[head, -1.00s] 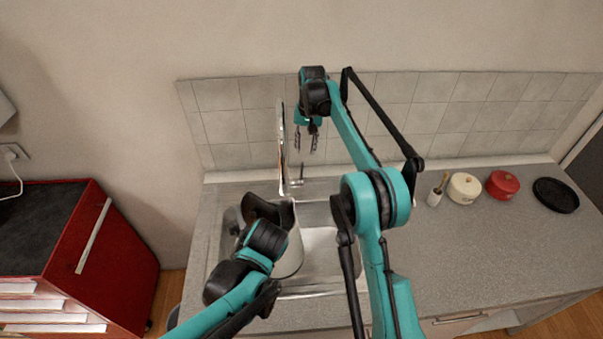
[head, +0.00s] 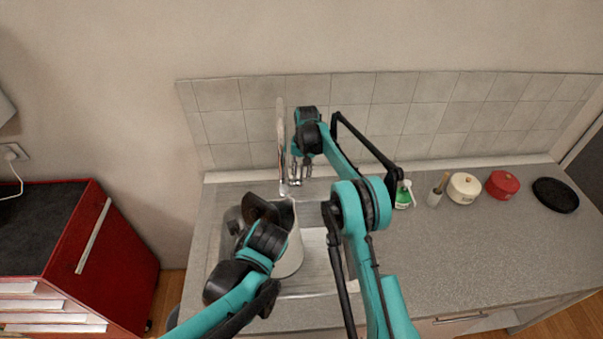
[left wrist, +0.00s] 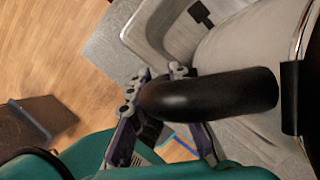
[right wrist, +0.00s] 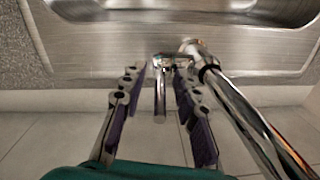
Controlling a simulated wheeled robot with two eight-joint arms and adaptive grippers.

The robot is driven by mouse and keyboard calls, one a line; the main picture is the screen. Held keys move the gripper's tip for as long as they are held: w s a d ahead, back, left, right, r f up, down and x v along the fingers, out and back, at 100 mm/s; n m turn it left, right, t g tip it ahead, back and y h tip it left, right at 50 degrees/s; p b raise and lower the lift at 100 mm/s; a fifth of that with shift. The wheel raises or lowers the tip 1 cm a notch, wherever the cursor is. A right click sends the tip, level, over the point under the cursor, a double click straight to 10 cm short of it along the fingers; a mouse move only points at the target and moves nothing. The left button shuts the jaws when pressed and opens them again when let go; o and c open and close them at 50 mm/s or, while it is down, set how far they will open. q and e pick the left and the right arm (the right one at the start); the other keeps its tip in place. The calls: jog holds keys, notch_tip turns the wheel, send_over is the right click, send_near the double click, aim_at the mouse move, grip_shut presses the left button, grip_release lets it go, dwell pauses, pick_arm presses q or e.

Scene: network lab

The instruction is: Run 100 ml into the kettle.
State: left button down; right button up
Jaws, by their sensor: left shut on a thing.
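The pale kettle (head: 293,255) is in the sink under the tap, partly hidden behind my left arm in the head view. In the left wrist view my left gripper (left wrist: 160,105) is shut on its black handle (left wrist: 225,93). The chrome tap (head: 281,145) rises behind the sink; its column also shows in the right wrist view (right wrist: 245,112). My right gripper (right wrist: 155,100) is open, with the tap's small lever (right wrist: 161,95) between its fingers, no clear contact. In the head view my right gripper (head: 300,175) is just right of the tap. The kettle's inside and any water are hidden.
The steel sink (head: 320,275) sits in the grey counter (head: 460,265). A green soap bottle (head: 403,196), a brush holder (head: 435,196), a cream pot (head: 463,188), a red pot (head: 502,185) and a black round item (head: 555,195) stand to the right. The tiled wall is close behind.

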jog(key=shift+f, duration=0.1)
grip_shut()
jog(key=shift+s, duration=0.1)
jog(key=s+t, duration=0.1)
jog(key=t, duration=0.1)
jog(key=shift+s+t, duration=0.1)
jog(key=shift+t, duration=0.3)
jog(key=shift+s+f+t, duration=0.2)
jog(key=shift+s+t, duration=0.15)
jog(key=shift+t, duration=0.5)
jog(key=shift+s+f+t, duration=0.15)
jog(key=shift+s+t, duration=0.2)
jog(key=shift+t, duration=0.5)
grip_release()
